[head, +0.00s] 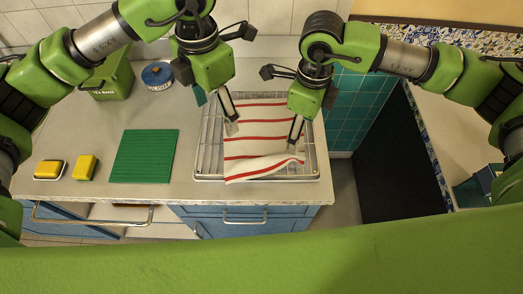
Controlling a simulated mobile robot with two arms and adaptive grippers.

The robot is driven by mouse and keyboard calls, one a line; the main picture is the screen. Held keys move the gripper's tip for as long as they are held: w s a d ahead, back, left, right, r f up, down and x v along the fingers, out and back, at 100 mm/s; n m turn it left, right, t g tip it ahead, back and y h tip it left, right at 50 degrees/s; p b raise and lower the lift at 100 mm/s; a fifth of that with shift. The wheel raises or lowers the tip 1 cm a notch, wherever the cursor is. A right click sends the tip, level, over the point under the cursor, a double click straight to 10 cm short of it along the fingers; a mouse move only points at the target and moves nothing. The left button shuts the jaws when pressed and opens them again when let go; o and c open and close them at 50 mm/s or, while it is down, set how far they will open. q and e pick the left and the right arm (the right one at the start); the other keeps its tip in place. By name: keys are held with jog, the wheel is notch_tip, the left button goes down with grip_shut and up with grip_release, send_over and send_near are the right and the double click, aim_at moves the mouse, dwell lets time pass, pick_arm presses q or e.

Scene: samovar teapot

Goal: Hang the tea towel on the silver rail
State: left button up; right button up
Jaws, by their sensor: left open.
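The tea towel (262,122), white with red stripes, lies spread over a wire rack (202,160) on the counter. Its near edge is folded and raised at the right. My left gripper (232,129) is open, its fingertips over the towel's left part. My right gripper (292,148) points down at the towel's right part, by the raised fold; I cannot tell whether it pinches cloth. A silver bar handle (245,221) is on the blue cabinet front below the rack. A longer brass-coloured rail (92,222) is further left; I cannot tell which is the named rail.
A green ribbed mat (144,156), two yellow sponges (87,167) (49,169), one in a dish, a green tea bags box (112,78) and a round tin (158,75) stand on the counter left of the rack. The counter's front edge (150,197) runs below.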

notch_tip(320, 180, up, 12)
dwell(0.6)
